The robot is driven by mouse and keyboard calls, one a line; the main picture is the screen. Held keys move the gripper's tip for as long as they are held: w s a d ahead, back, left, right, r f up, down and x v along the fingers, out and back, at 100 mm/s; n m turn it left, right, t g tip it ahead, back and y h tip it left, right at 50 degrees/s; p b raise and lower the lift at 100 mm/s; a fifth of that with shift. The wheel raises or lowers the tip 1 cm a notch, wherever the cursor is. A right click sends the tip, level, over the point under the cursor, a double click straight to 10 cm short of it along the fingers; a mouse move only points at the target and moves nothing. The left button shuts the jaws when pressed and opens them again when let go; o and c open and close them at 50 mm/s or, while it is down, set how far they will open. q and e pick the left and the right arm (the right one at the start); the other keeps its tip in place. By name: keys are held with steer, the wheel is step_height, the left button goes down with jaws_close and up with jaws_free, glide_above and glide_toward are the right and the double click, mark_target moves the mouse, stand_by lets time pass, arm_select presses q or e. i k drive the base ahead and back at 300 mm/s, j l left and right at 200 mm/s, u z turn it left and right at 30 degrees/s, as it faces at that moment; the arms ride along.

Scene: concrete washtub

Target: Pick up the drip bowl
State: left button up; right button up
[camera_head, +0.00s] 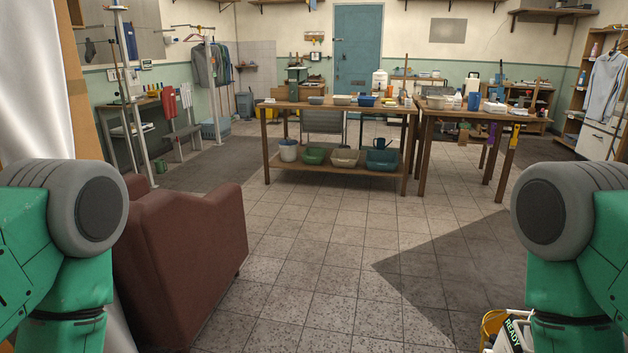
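I cannot tell which vessel is the drip bowl. Several small bowls stand on the wooden table across the room: a grey one (316,100), a pale one (342,100) and a blue one (366,101). Another pale bowl (436,102) is on the right table. On the lower shelf are a green basin (315,156), a beige basin (344,158) and a blue basin (382,160). All are well out of reach. Parts of both my arms show at the left and right edges; neither gripper is in view.
A brown armchair (185,262) stands close on the left. A yellow item (493,325) and a white box marked READY (510,338) are low at the right. The tiled floor (320,235) between me and the wooden table (275,108) is clear. The right table (424,115) stands beside it.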

mark_target(312, 100)
steer(key=i, duration=3.1)
steer(key=i+j+z, duration=0.1)
steer(key=i, duration=1.45)
steer(key=i+j, duration=0.15)
steer(key=i, duration=1.35)
